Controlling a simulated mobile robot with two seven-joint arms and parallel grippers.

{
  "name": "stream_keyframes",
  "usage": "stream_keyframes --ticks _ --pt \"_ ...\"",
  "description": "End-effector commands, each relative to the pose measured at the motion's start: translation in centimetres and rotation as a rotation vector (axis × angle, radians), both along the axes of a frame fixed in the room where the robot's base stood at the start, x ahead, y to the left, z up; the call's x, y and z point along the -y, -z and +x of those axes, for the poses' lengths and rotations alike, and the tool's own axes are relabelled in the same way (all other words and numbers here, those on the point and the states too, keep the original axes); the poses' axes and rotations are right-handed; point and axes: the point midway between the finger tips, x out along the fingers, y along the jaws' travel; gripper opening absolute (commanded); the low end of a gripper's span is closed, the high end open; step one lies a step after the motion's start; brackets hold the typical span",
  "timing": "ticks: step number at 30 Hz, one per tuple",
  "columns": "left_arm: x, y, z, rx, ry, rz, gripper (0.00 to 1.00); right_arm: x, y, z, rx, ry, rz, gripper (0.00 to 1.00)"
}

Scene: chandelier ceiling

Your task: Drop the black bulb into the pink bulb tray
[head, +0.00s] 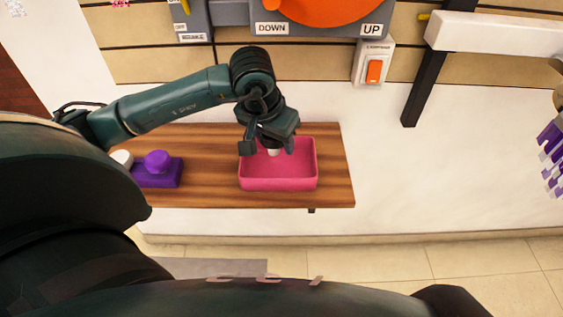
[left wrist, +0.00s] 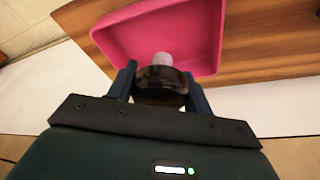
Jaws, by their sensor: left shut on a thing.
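The pink bulb tray (head: 278,183) is on the wooden shelf, right of its middle, and it also shows in the left wrist view (left wrist: 200,28). My left gripper (head: 268,149) is over the tray. In the left wrist view, the gripper (left wrist: 160,88) is shut on the black bulb (left wrist: 160,82), one finger on each side of it. The bulb's pale end (left wrist: 162,59) points toward the tray. In the head view, only a pale bit of the bulb shows below the gripper. I cannot tell if it touches the tray floor. My right gripper is not in view.
A purple holder (head: 158,176) with a round purple piece and a white piece stands on the left of the wooden shelf (head: 210,195). A wall switch (head: 373,70) and a DOWN/UP panel (head: 320,25) are above. Shelf between holder and tray is clear.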

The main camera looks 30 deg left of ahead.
Motion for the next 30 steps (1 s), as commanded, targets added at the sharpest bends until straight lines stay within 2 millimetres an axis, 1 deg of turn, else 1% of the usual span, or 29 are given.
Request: stream_keyframes --ticks 1,3,9,14,22,23,30 --pt "0.0 1.1 0.0 -0.001 -0.001 -0.001 0.28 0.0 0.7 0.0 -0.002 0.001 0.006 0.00" --pt "0.0 1.9 0.0 -0.002 0.000 -0.001 0.28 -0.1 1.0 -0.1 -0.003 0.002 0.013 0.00" --pt "0.0 3.7 0.0 0.000 0.001 -0.002 0.28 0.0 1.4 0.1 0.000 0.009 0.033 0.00" --pt "0.0 4.3 0.0 0.001 0.000 -0.001 0.28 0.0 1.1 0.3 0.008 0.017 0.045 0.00" --pt "0.0 4.3 0.0 0.001 0.000 0.000 0.28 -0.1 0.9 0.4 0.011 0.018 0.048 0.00" --pt "0.0 4.3 0.0 0.001 0.000 0.000 0.53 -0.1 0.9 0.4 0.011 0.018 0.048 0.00" --pt "0.0 4.3 0.0 0.001 0.000 0.000 0.72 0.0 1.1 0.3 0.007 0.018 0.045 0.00"
